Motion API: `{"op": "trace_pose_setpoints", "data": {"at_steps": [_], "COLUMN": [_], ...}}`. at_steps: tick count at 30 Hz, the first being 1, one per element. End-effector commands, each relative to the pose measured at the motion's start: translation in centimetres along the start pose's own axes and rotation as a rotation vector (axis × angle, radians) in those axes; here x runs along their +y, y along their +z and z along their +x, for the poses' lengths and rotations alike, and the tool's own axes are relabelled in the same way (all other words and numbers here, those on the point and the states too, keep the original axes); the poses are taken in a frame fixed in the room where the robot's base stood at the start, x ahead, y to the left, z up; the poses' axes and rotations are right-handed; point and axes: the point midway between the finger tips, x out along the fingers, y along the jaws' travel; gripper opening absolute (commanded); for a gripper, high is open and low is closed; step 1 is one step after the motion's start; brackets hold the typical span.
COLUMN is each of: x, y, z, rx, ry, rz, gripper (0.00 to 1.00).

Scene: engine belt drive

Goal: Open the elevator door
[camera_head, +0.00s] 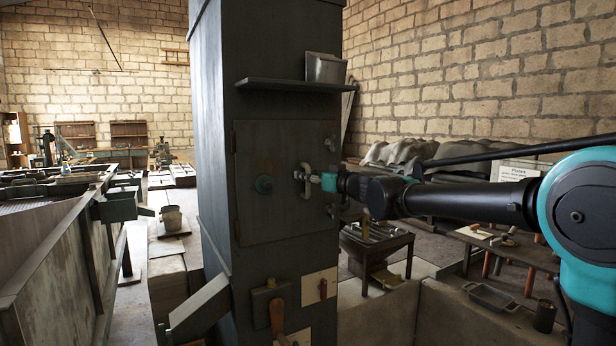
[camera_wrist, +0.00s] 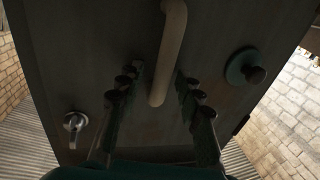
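The elevator door (camera_head: 283,215) is a dark grey panel on the front of a tall dark column, and it looks closed. A pale curved handle (camera_head: 306,180) stands out from the door and also shows in the wrist view (camera_wrist: 168,50). My gripper (camera_head: 318,180) is at the handle. In the wrist view its fingers (camera_wrist: 158,82) are spread, one on each side of the handle, with gaps to both. A silver latch (camera_wrist: 75,123) shows in the wrist view.
A shelf (camera_head: 288,86) holding a metal bin (camera_head: 325,68) juts out above the door. A lever with a brown handle (camera_head: 277,315) is below it. A small table (camera_head: 376,243) stands behind to the right, and a long trough (camera_head: 50,255) lies left.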

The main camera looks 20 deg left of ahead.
Motion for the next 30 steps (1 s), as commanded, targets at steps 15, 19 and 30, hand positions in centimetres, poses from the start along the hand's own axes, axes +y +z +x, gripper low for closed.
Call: {"op": "trace_pose_setpoints", "data": {"at_steps": [15,19,30], "x": [-0.02,-0.02,-0.84], "y": [0.0,0.0,0.01], "z": [-0.05,-0.05,0.17], "rx": [0.0,0.0,0.0], "ry": [0.0,0.0,0.003], "rz": [0.0,0.0,0.0], "gripper": [0.0,0.0,0.0]}}
